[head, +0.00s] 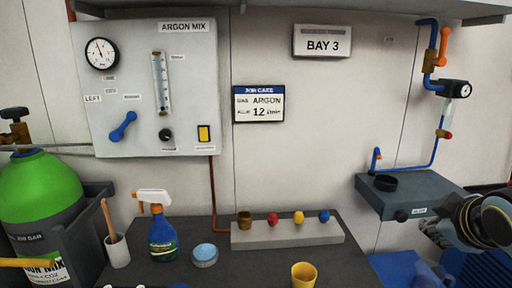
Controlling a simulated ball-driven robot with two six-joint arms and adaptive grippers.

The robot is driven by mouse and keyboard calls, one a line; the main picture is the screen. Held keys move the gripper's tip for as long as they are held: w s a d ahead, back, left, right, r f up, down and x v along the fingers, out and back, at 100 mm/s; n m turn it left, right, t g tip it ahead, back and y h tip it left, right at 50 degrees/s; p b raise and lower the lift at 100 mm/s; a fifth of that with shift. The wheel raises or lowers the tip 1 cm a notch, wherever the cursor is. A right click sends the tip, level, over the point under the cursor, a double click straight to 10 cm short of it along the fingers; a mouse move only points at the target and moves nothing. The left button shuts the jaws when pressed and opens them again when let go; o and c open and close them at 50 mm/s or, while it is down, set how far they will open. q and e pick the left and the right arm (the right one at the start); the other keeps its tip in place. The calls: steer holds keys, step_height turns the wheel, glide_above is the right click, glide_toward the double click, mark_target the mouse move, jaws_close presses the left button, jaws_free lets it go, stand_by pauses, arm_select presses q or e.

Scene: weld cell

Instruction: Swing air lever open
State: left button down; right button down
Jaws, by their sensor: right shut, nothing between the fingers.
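The orange lever (443,47) is on the blue air pipe (428,58) on the wall at the upper right. The lever points up, roughly along the pipe. A dark round gauge (457,90) sits just below it. My right gripper (447,222) is at the lower right, shut and empty, well below the lever and apart from it. It is beside the grey wall shelf. My left gripper is not in view.
The grey shelf (390,205) with a black ring juts out below the gauge. The argon panel (140,60) with a blue lever (123,126) is at the left. A green cylinder (40,185), spray bottle (162,235) and yellow cup (304,275) stand lower. The wall around the orange lever is clear.

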steer(key=s+a+f+m+g+y, duration=0.1)
steer(key=s+a+f+m+g, duration=0.1)
steer(key=s, duration=0.6)
steer(key=s+a+f+m+g, duration=0.2)
steer(key=s+f, duration=0.1)
steer(key=s, duration=0.6)
steer(key=s+a+f+m+g+y, duration=0.1)
steer(key=s+f+m+g, duration=0.1)
steer(key=s, duration=0.6)
step_height(320, 180, down, 37)
steer(key=s+d+g+b, duration=0.2)
steer(key=s+b, duration=0.1)
steer(key=b, duration=0.7)
steer(key=s+f+b, duration=0.3)
steer(key=s+f, duration=0.6)
steer(key=f, duration=0.2)
steer(key=s+d+f+b, duration=0.1)
steer(key=s+f+b, duration=0.3)
steer(key=s+f, duration=0.5)
step_height(320, 180, down, 3)
steer(key=shift+f+m+g+b, duration=0.2)
steer(key=shift+m+g+b, duration=0.1)
steer(key=shift+m+g, duration=0.1)
steer(key=shift+s, duration=0.1)
